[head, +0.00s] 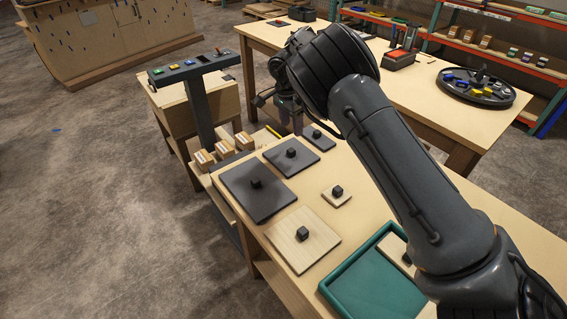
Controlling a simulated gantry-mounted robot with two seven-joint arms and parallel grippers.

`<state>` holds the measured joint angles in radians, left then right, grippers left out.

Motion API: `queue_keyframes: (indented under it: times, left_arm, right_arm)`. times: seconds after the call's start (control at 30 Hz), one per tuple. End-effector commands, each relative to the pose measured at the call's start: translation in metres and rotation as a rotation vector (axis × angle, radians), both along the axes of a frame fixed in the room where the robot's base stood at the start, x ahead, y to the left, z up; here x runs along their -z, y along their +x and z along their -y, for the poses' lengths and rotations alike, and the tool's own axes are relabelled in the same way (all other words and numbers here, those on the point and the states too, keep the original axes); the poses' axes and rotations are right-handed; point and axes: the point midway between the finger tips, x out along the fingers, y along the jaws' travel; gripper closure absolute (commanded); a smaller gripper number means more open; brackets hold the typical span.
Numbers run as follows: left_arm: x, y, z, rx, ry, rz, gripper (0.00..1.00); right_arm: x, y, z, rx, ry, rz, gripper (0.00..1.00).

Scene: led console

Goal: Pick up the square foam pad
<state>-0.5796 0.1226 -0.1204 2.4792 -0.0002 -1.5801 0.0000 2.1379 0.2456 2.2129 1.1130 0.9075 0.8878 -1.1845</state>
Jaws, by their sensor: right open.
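Three dark grey flat pads with black knobs lie on the near wooden table: a large one (258,190), a medium one (291,157) and a small one (317,138). They may be foam; I cannot tell which one the task means. A large pale wooden square (302,240) and a small pale one (336,194), also with knobs, lie nearer. My right gripper (281,108) is open beyond the far end of the pads, above and apart from them. My own arm hides part of it. My left gripper is out of view.
A teal tray (340,295) with a pale piece in it sits at the near right, partly behind my arm. A console (194,68) with coloured buttons stands at the left above small boxes (224,149). A round black tray (475,86) stands on the back table (420,105).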

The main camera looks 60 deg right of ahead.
Motion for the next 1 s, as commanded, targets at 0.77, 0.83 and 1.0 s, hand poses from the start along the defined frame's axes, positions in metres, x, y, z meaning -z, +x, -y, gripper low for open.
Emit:
queue_keyframes:
  times: [0.77, 0.83, 1.0]
  left_arm:
    - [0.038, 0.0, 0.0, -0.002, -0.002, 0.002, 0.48]
    - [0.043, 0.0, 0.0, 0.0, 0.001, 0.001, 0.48]
    - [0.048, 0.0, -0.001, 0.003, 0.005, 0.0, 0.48]
  right_arm:
    - [0.08, 0.002, 0.002, -0.013, 0.01, 0.005, 0.44]
    - [0.089, 0.001, 0.003, -0.012, 0.009, 0.005, 0.44]
    - [0.102, 0.001, 0.005, -0.013, 0.009, 0.005, 0.44]
